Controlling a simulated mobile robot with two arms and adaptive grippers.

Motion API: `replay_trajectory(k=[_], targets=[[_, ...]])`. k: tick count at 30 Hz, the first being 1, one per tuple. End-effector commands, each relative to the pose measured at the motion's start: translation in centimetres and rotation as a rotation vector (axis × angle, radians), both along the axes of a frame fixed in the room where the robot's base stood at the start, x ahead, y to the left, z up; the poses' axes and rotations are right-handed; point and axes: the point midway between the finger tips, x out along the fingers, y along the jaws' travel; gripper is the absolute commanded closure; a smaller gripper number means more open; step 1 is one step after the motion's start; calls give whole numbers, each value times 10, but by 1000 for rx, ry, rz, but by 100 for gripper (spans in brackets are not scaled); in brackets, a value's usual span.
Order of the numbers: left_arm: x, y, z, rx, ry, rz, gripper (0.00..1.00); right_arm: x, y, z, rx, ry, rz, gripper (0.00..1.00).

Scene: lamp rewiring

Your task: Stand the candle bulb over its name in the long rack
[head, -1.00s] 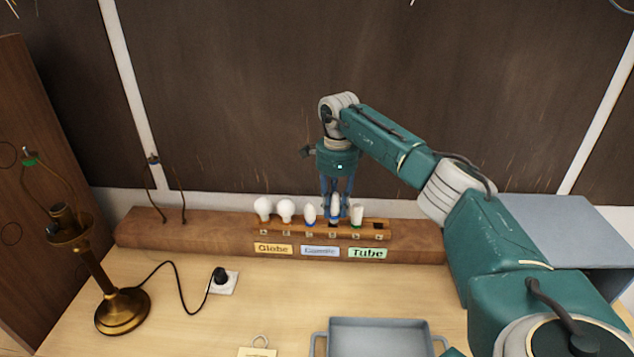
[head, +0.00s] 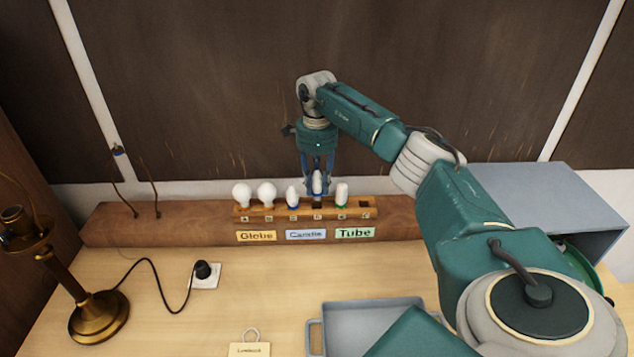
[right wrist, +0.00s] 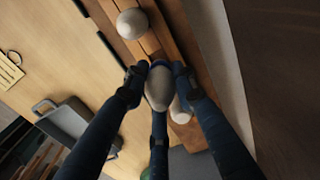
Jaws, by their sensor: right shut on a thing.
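The long rack (head: 357,213) stands on the wooden ledge at the back. Below it are the name plates Globe (head: 256,236), Candle (head: 306,234) and Tube (head: 355,233). My right gripper (head: 317,182) points down over the rack, shut on a white candle bulb (head: 317,183). The right wrist view shows this candle bulb (right wrist: 158,88) between the fingers. It looks upright and a little higher than its neighbours, over the dark slot above the Candle plate's right part; its lower end is hard to make out. Another candle bulb (head: 292,196) stands just left. My left gripper is out of view.
Two globe bulbs (head: 254,193) stand at the rack's left, a tube bulb (head: 341,194) right of the held bulb. The rightmost slot is empty. A brass lamp (head: 97,316), wall socket plug (head: 203,270), grey tray (head: 315,330) and grey box (head: 550,195) stand around.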

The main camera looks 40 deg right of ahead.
Motion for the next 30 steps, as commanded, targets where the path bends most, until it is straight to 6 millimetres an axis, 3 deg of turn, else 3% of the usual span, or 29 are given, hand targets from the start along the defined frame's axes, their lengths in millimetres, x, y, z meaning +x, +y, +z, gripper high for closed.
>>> replay_trajectory(k=[15, 30], targets=[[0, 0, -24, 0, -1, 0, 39, 0, 0, -37, 0, 0, 1, 96], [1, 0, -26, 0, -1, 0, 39, 0, 0, -42, 1, -1, 1, 96]])
